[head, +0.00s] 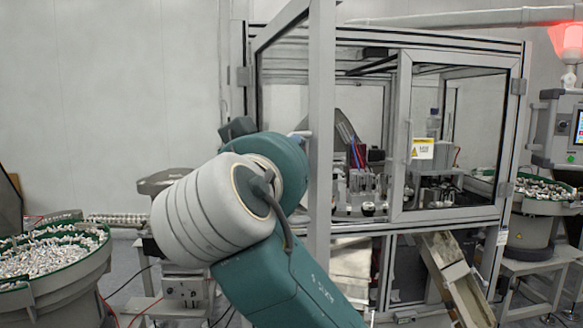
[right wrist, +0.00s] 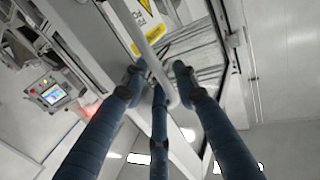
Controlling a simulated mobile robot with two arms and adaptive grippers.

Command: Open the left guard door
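The left guard door (head: 322,60) of the machine cell stands swung out toward me, its free edge post upright in front of the cell. Parts of the cell's inside show between that post and the shut right guard door (head: 404,110). My teal and white arm covers the lower part of the left door and hides the gripper in the head view. In the right wrist view, my right gripper (right wrist: 158,74) has its dark blue fingers apart, around and beside a pale bar handle (right wrist: 150,55). A yellow and white label (right wrist: 140,18) is near the handle. My left gripper is not in view.
A bowl feeder (head: 65,270) full of small parts stands at the left, and another feeder (head: 530,230) at the right. A chute (head: 455,280) slopes down below the right door. A control panel (head: 578,125) and a lit red lamp (head: 567,40) are at the right edge.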

